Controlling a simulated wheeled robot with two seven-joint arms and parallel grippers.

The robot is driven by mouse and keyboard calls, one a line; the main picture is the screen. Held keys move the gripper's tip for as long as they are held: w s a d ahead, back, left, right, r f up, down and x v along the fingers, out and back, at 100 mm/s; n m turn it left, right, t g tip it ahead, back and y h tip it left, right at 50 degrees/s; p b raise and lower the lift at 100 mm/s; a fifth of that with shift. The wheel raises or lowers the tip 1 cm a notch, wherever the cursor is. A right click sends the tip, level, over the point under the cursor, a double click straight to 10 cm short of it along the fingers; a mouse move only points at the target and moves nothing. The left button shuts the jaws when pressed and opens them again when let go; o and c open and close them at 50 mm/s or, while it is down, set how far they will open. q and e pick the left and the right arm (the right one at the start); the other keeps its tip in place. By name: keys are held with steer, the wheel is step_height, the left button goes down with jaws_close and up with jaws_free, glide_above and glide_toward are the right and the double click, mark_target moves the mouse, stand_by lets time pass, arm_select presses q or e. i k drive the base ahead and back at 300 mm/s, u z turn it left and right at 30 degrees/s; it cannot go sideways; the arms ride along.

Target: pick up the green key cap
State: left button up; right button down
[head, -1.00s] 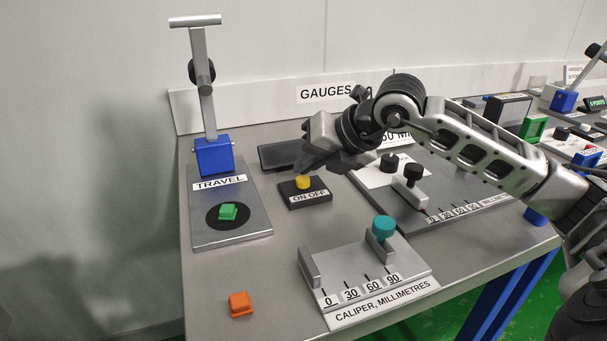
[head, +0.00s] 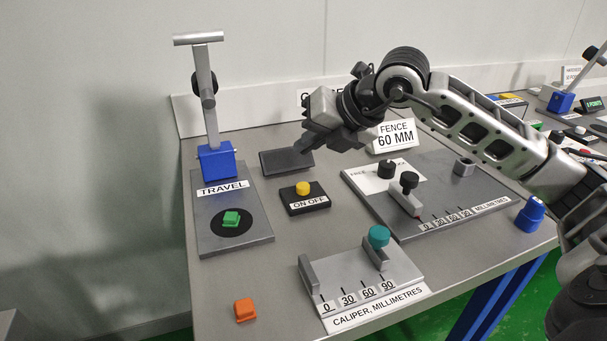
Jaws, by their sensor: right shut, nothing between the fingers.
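The green key cap (head: 231,219) sits on the black round pad of the grey TRAVEL plate (head: 234,245), below the blue block of the stand. My right gripper (head: 308,146) is shut and empty. It hangs above the back of the table, near the dark flat panel, up and to the right of the green cap and well apart from it. My left gripper does not show.
An orange cap (head: 245,309) lies at the table's front left. A black ON OFF box (head: 305,198) with a yellow button stands mid-table. The caliper (head: 366,285) with a teal knob and the fence plate (head: 440,218) fill the right. The blue-based TRAVEL stand (head: 215,160) rises at back left.

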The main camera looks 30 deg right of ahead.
mark_target(230, 219)
steer(key=k, duration=1)
